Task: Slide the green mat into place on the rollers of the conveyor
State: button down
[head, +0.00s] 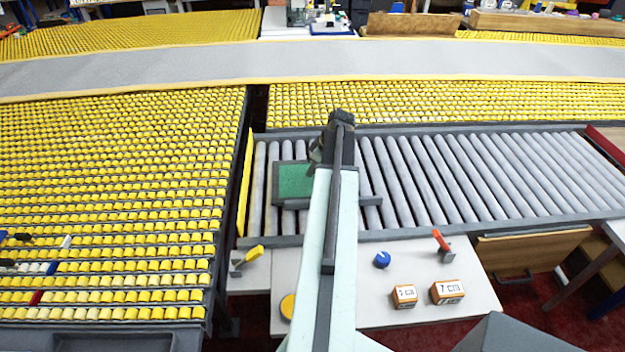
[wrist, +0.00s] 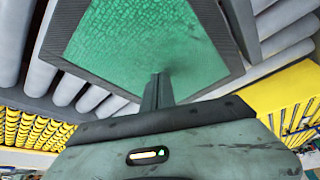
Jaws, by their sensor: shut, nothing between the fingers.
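The green mat (head: 294,181) with a dark grey border lies on the grey rollers (head: 455,175) near the left end of the conveyor. My arm hides its right part in the head view. In the wrist view the mat (wrist: 140,45) fills the upper middle, with rollers (wrist: 45,65) beside it. My gripper (wrist: 157,80) is shut and empty, with its fingertips over or against the mat's near part. I cannot tell whether they touch. In the head view my arm mostly hides the gripper.
Yellow roller beds (head: 110,190) lie left of and behind the conveyor. A grey table (head: 415,310) in front holds a blue knob (head: 382,259), two orange boxes (head: 447,292), a red-handled clamp (head: 441,243) and a yellow-handled one (head: 250,257). The rollers to the right are clear.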

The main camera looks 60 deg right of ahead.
jog(key=shift+f+b, duration=0.65)
jog(key=shift+f, duration=0.05)
jog(key=shift+s+r, duration=0.1)
jog(key=shift+s+d+r, duration=0.1)
jog(key=shift+s+d, duration=1.05)
jog(key=shift+s, duration=0.4)
jog(key=shift+s+d, duration=0.6)
jog(key=shift+s, duration=0.2)
jog(key=shift+s+d, duration=0.6)
jog(key=shift+s, duration=0.2)
